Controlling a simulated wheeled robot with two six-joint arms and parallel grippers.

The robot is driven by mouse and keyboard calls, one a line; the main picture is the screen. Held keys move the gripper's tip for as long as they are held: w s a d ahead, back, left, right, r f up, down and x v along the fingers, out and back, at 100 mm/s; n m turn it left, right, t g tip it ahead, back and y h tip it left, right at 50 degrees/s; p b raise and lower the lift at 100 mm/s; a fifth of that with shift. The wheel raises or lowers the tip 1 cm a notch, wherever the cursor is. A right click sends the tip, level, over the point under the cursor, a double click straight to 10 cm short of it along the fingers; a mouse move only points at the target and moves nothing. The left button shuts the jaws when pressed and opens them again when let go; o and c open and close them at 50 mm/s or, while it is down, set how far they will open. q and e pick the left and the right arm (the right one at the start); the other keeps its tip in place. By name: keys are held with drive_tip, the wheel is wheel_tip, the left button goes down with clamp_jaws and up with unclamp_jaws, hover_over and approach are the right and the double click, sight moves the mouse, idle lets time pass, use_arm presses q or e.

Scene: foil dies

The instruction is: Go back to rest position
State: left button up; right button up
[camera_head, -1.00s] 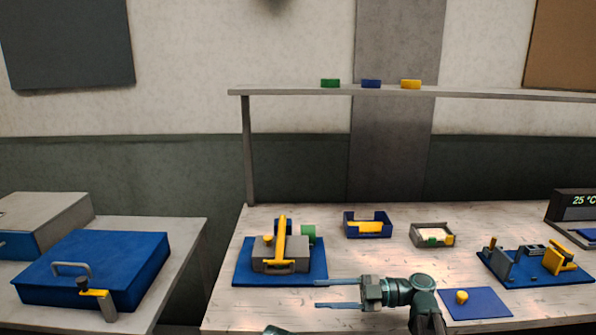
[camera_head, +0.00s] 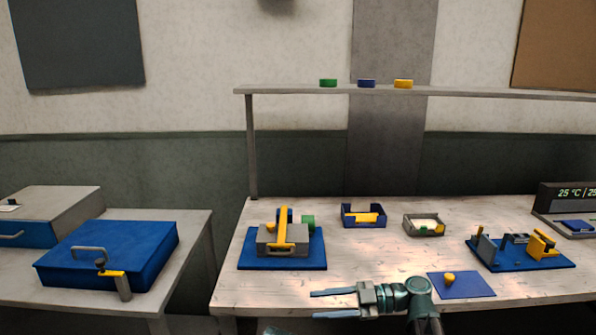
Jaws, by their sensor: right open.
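My right gripper (camera_head: 334,304) is at the front edge of the wooden table (camera_head: 375,265). Its two blue-grey fingers point left and are apart, with nothing between them. The grey press with a yellow lever (camera_head: 284,232) stands on a blue base to the left of the gripper and behind it, apart from it. Only a small dark part of what may be my left arm shows at the bottom edge.
A blue mat with a yellow knob (camera_head: 463,286) lies right of my right arm. A blue fixture (camera_head: 522,256) stands farther right. A blue bin (camera_head: 363,216) and a grey bin (camera_head: 424,225) are behind. A blue case (camera_head: 112,255) sits on the left table.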

drive_tip(key=s+f+m+h, duration=0.2)
drive_tip(key=f+m+h, duration=0.2)
drive_tip(key=f+m, duration=0.25)
drive_tip(key=s+f+m+h, duration=0.3)
drive_tip(key=f+m+h, duration=0.1)
drive_tip(key=f+m, duration=0.25)
drive_tip(key=s+d+f+m+h, duration=0.3)
drive_tip(key=d+f+m+h, duration=0.4)
drive_tip(key=d+m+h, duration=0.3)
drive_tip(key=s+a+r+n+p, duration=0.2)
drive_tip(key=s+a+r+p, duration=0.3)
drive_tip(key=a+r+p, duration=0.5)
drive_tip(key=shift+s+r+n+p, duration=0.35)
drive_tip(key=shift+r+p, duration=0.3)
drive_tip(key=shift+r, duration=0.2)
